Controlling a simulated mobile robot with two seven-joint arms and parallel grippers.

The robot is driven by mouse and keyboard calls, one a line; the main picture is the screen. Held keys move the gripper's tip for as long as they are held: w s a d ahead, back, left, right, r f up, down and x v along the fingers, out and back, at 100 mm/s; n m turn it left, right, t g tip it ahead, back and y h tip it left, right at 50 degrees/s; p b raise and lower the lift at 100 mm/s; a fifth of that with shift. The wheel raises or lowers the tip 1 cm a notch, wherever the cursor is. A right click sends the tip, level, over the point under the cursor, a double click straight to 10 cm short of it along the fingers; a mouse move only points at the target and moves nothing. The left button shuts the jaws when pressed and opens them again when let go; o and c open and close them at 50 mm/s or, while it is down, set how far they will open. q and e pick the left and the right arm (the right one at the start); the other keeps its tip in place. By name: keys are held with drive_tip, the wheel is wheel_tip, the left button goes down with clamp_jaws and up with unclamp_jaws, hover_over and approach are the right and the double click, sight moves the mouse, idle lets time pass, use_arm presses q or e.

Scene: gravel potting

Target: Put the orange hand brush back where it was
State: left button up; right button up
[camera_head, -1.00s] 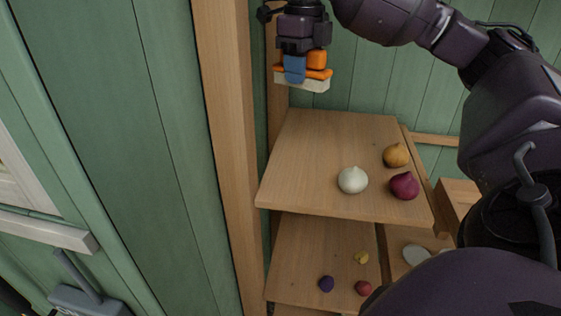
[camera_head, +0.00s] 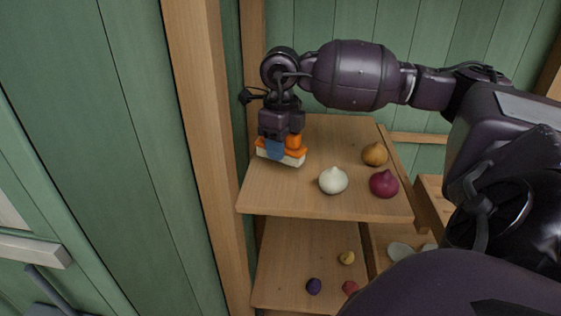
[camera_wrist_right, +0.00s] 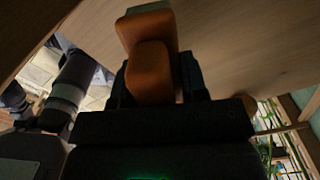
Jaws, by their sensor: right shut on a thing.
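The orange hand brush (camera_head: 293,142) has an orange body and pale bristles below. It is at the back left of the upper shelf board (camera_head: 300,205), with its bristles low over or on the board; I cannot tell if they touch. My right gripper (camera_head: 276,146), with blue fingers, is shut on the brush from above. In the right wrist view the brush's orange handle (camera_wrist_right: 152,65) sits between the dark fingers, with the wooden board beyond. My left gripper is not in view.
A wooden post (camera_head: 205,150) rises close on the left. A lower shelf (camera_head: 290,260) holds small bulbs. The board's front left is clear.

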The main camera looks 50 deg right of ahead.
sight(281, 175)
drive_tip(key=shift+f, duration=2.15)
drive_tip(key=shift+f, duration=0.1)
drive_tip(key=o, duration=0.9)
wheel_tip(281, 175, up, 12)
drive_tip(key=shift+r, duration=0.15)
drive_tip(key=shift+r, duration=0.1)
